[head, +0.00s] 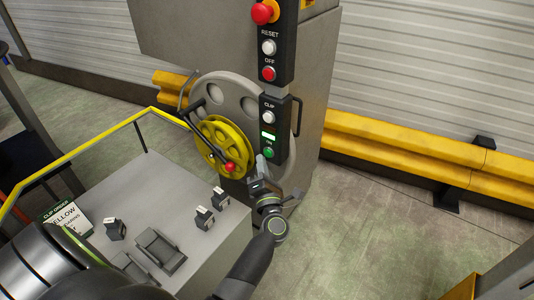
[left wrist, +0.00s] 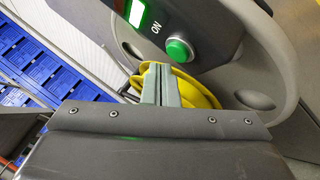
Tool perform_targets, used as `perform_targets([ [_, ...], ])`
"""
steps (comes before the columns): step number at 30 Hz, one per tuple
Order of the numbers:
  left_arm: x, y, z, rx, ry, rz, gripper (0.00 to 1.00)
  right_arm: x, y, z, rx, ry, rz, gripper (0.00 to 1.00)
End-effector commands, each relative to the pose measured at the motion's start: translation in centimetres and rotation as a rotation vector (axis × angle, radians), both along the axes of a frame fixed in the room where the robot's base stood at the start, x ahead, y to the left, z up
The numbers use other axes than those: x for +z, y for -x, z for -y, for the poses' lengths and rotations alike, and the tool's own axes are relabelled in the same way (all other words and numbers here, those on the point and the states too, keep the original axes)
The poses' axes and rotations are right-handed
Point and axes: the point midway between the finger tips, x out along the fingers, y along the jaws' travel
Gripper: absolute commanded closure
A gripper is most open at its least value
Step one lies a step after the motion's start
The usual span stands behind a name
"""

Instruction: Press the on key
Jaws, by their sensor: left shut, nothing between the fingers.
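The on key is a round green button (head: 268,152) at the bottom of the black control panel (head: 283,132), under a small lit green display (head: 267,135). In the left wrist view the green on key (left wrist: 179,50) shows beside the label ON, up and right of the fingertips. My left gripper (head: 262,165) is shut and empty, just below and left of the on key in the head view. In the left wrist view its fingers (left wrist: 164,85) point toward the panel's lower edge. I cannot tell the exact gap to the key. My right gripper is not in view.
Above are the white CLIP button (head: 268,117), red OFF button (head: 268,73), white RESET button (head: 269,47) and a red mushroom knob (head: 264,13). A yellow wheel (head: 217,132) with a red knob (head: 230,167) stands left of the panel. A grey table (head: 205,262) lies below.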

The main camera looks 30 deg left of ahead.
Motion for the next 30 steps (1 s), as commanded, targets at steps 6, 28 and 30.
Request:
perform_targets([
  [6, 0.0, 0.3, 0.0, 0.000, 0.001, -0.001, 1.00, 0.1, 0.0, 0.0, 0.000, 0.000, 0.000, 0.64],
  [28, 0.0, 5.0, -0.4, 0.000, 0.000, 0.000, 1.00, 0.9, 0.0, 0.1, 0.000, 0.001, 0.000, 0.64],
  [30, 0.0, 5.0, -0.4, 0.000, 0.000, 0.000, 1.00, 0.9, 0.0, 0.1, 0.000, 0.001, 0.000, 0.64],
])
